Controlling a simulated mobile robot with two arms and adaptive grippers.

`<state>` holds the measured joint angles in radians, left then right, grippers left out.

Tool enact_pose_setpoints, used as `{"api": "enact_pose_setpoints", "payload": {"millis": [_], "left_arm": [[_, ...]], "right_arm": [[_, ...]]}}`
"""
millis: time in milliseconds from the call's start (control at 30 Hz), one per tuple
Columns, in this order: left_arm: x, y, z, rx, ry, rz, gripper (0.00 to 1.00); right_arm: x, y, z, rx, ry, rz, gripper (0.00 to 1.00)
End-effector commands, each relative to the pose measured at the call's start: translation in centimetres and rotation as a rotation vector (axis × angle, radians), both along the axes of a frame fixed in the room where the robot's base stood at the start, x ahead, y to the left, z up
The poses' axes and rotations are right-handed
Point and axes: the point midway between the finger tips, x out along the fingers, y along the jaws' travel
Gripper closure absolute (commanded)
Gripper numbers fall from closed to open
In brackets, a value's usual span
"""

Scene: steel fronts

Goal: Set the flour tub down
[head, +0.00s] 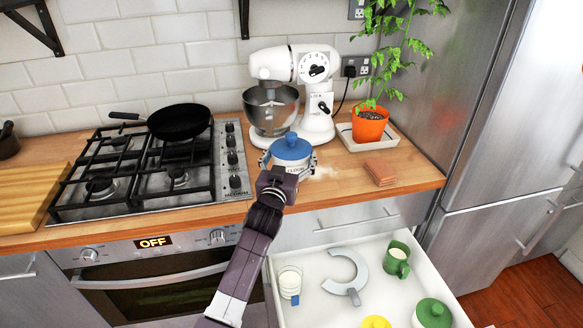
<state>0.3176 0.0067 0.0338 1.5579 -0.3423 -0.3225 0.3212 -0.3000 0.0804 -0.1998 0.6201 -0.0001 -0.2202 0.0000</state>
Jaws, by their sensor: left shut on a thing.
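The flour tub (291,151) is a white tub with a blue knobbed lid. It is upright at the front of the wooden counter (347,182), just in front of the stand mixer's base. My left gripper (288,168) is shut around it from the front, one finger on each side. The gripper hides the tub's lower part, so I cannot tell whether its bottom touches the counter. A pale floury patch shows on the wood to its right. My right gripper is not in view.
A white mixer (318,75) with a steel bowl stands behind the tub. A gas hob (150,165) with a black pan (180,121) lies left. A potted plant (370,125) and brown cloths (380,171) are right. An open drawer (325,315) below holds a green mug and other items.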

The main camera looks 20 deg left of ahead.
Motion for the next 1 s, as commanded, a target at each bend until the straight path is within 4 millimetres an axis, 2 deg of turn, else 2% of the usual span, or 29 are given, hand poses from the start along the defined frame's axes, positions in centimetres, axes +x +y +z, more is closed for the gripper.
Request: {"api": "enact_pose_setpoints", "payload": {"millis": [333,733,767,900,1000], "left_arm": [[0.0,-0.1,-4.0,0.0,-0.003,-0.001,0.56],[0.0,-0.1,-4.6,0.001,-0.004,-0.002,0.56],[0.0,-0.1,-4.8,0.0,0.0,-0.001,0.2],[0.0,-0.1,-4.7,0.0,0.001,-0.001,0.05],[0.0,-0.1,-4.7,0.0,0.001,-0.001,0.04]], "right_arm": [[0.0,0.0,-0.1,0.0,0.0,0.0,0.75],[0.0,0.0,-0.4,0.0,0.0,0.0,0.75],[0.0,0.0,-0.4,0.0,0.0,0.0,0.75],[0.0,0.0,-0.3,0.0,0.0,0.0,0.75],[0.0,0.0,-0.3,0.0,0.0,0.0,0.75]]}}
